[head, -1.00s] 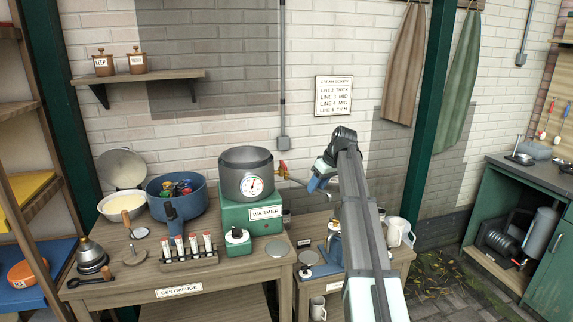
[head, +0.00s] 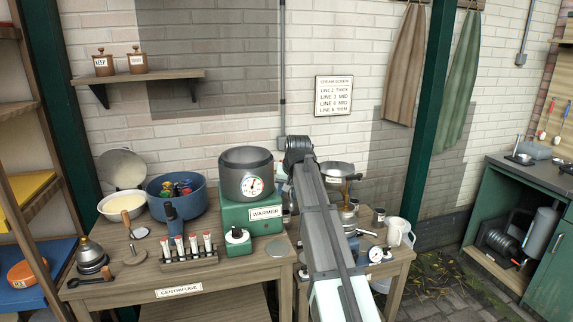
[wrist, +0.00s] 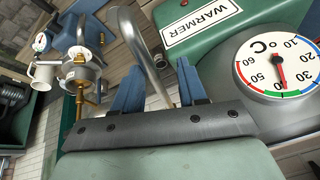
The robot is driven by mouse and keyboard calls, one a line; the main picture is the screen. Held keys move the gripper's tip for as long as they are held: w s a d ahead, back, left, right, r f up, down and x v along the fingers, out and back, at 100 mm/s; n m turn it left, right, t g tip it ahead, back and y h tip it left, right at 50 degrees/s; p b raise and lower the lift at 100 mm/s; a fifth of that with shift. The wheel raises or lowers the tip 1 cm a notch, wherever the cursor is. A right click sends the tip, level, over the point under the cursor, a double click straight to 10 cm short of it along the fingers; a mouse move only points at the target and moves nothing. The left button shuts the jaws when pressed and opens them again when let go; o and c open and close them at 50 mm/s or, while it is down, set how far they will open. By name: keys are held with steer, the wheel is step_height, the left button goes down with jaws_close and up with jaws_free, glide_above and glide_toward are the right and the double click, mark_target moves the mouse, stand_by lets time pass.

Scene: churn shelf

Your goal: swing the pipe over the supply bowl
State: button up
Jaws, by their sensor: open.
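The pipe (wrist: 146,45) is a bent silver tube in the wrist view, beside the green warmer. It passes between the two blue fingers of my gripper (wrist: 157,88), which is open around it; I cannot tell whether either finger touches it. In the head view my arm hides the pipe and the fingers. The wide, shallow metal supply bowl (head: 337,170) sits on top of a brass and metal machine (head: 350,205), just right of my arm. This machine appears partly at the upper left of the wrist view, where its bowl is unclear.
The green warmer (head: 236,213) carries a grey pot (head: 246,182) with a dial, left of my arm. A white jug (head: 397,232) and a small gauge (head: 376,254) stand right of the machine. A blue pot (head: 160,204) and a tube rack (head: 190,258) stand farther left.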

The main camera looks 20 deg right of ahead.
steer(key=s+a+r+m, duration=0.1)
steer(key=s+r, duration=0.4)
steer(key=r, duration=0.7)
steer(key=shift+a+h, duration=0.3)
steer(key=shift+a, duration=0.1)
steer(key=shift+w, duration=0.1)
steer(key=shift+c, duration=0.3)
steer(key=shift+a, duration=0.15)
steer(key=shift+c, duration=0.7)
steer(key=shift+n, duration=0.5)
steer(key=a, duration=0.5)
steer(key=w+a+f, duration=0.1)
steer(key=a, duration=0.2)
steer(key=shift+w+a, duration=0.1)
steer(key=shift+a, duration=0.15)
jaws_close()
steer(key=w+a+n+h, duration=0.1)
steer(key=w+a, duration=0.2)
steer(key=a, duration=0.3)
steer(key=d+m+g+h, duration=0.2)
steer(key=d+g+h, duration=0.1)
steer(key=d+h, duration=0.15)
steer(key=s+d+r+x, duration=0.1)
steer(key=s+d+x, duration=0.1)
steer(key=x, duration=1)
steer(key=shift+w+d+f, duration=0.3)
steer(key=shift+w+f, duration=0.05)
steer(key=shift+w, duration=0.2)
